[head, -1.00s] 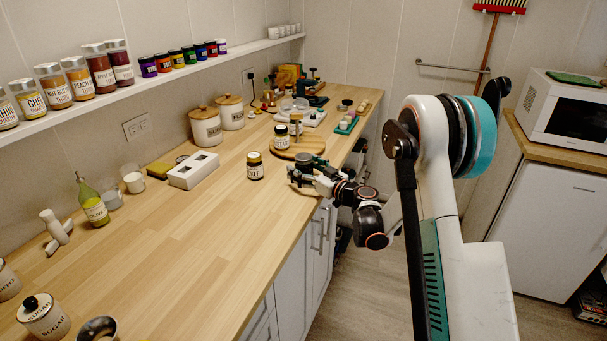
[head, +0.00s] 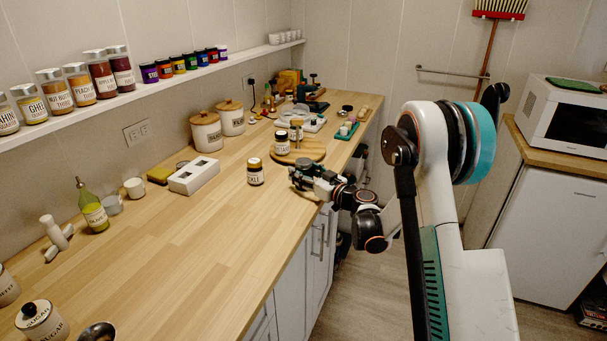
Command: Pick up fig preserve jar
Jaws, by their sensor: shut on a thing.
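My gripper (head: 300,178) is at the right edge of the wooden counter, low over its top. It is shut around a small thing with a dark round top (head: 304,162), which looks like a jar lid. The fingers hide most of its body, and no label on it can be read, so I cannot confirm that it is the fig preserve jar. I cannot tell whether it touches the counter.
A pickle jar (head: 255,174) stands left of my gripper. A mustard jar (head: 282,145) and another jar (head: 297,128) stand by the round board (head: 312,151) behind it. A white box (head: 194,177) is further left. The front counter (head: 190,260) is clear.

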